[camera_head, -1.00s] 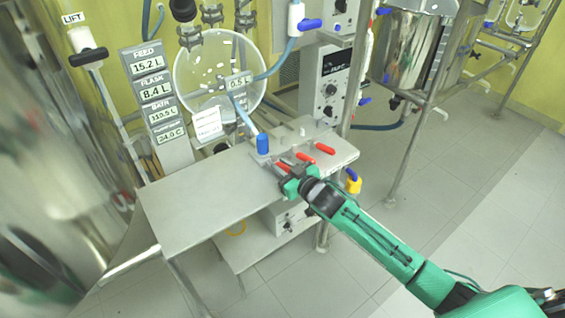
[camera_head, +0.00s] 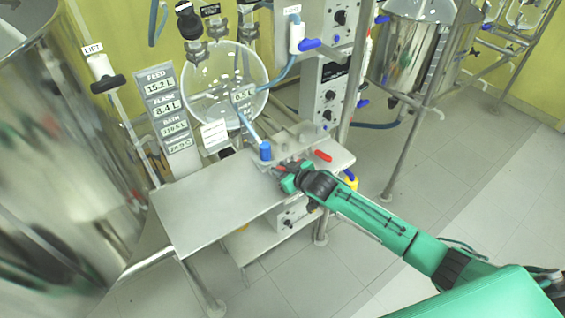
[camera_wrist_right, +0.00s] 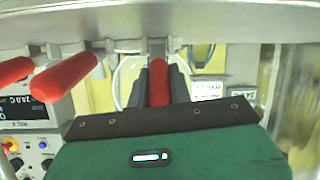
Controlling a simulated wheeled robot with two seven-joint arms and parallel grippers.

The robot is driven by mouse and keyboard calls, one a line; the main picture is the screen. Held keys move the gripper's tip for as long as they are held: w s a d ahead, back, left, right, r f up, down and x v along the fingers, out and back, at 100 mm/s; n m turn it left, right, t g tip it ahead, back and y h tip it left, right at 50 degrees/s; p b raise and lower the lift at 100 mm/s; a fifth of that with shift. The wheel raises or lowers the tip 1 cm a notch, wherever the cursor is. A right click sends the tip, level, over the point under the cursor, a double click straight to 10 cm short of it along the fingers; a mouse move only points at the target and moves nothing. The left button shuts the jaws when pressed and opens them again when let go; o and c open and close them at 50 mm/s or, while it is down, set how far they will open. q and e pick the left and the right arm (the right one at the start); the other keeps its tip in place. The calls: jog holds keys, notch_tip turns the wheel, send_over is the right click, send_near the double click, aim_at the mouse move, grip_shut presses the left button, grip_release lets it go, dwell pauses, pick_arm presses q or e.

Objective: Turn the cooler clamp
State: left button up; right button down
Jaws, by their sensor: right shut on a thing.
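Several clamps with red handles sit along the back right of the steel table. One red handle (camera_wrist_right: 158,82) stands between the fingers of my right gripper in the right wrist view. My right gripper (camera_head: 283,174) is shut on this handle, the leftmost of the row in the head view. Two more red handles, a near one (camera_wrist_right: 63,76) and a far one (camera_wrist_right: 14,71), show to its left in the wrist view. In the head view the rightmost handle (camera_head: 323,155) is clear of my gripper. No label naming the cooler clamp is readable. My left gripper is out of view.
The steel table (camera_head: 205,205) is bare on its left. A blue-capped piece (camera_head: 265,150) stands just behind my right gripper. A round glass vessel (camera_head: 222,85) and a display panel (camera_head: 165,110) are behind the table. A steel post (camera_head: 350,85) rises at its right end.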

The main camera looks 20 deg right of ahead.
aim_at(274, 161)
jog(key=w+r+g+p, duration=0.1)
jog(key=g+p, duration=0.1)
jog(key=p, duration=0.1)
jog(key=r+g+h+p, duration=0.1)
jog(key=p, duration=0.3)
jog(key=shift+w+a+r+g+h, duration=0.1)
jog(key=shift+w+a+g+h, duration=0.2)
jog(key=shift+w+a+g, duration=0.1)
jog(key=shift+w+g+p, duration=0.15)
jog(key=shift+g+p, duration=0.25)
jog(key=shift+w+a+g+h+p, duration=0.25)
jog(key=shift+w+g+h+p, duration=0.2)
jog(key=shift+g, duration=0.75)
jog(key=shift+w+a+g+h, duration=0.2)
jog(key=shift+w+g+h, duration=0.4)
jog(key=shift+g, duration=0.6)
jog(key=c, duration=1.3)
grip_release()
